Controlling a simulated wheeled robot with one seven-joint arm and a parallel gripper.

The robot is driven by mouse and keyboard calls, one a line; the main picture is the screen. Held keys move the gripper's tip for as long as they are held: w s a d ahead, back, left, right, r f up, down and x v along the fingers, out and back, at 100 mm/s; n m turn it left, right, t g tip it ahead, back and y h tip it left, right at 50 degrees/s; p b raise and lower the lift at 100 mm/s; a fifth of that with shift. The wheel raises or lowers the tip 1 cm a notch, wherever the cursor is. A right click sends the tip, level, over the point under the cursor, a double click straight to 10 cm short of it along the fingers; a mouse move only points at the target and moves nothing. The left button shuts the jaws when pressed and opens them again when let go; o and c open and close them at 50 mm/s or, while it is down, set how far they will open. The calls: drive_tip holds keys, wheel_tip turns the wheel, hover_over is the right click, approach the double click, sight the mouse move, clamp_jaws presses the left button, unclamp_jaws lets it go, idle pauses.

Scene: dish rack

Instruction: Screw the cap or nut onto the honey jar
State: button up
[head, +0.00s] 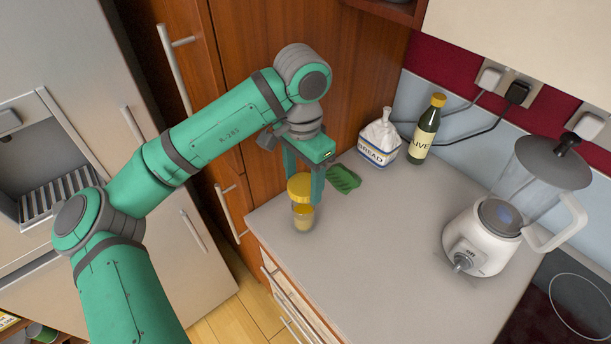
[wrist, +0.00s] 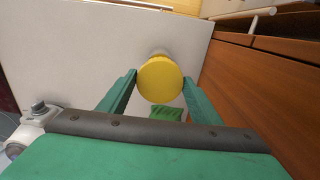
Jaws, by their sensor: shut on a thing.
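The honey jar (head: 303,219) is a small clear jar with yellow-amber contents, upright near the left edge of the grey counter. The round yellow cap (head: 299,189) is at the top of the jar in the head view, slightly left of the jar's centre. I cannot tell whether it sits on the rim or just above it. My gripper (head: 303,188) points down, with its two green fingers shut on the cap's sides. In the wrist view the cap (wrist: 160,80) lies between the fingertips and hides most of the jar.
A green item (head: 343,179), perhaps a cloth, lies just behind the jar. A bread bag (head: 380,139) and an olive oil bottle (head: 424,131) stand at the back. A white blender (head: 483,237) stands on the right. The middle counter (head: 375,240) is clear. A wooden cabinet (head: 255,40) rises behind my gripper.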

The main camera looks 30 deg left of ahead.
drive_tip(key=shift+f, duration=0.1)
drive_tip(key=shift+s+f, duration=0.1)
drive_tip(key=shift+f, duration=2.2)
drive_tip(key=shift+f, duration=1.1)
drive_tip(key=m, duration=0.4)
drive_tip(key=shift+m, duration=0.3)
drive_tip(key=shift+m, duration=2.2)
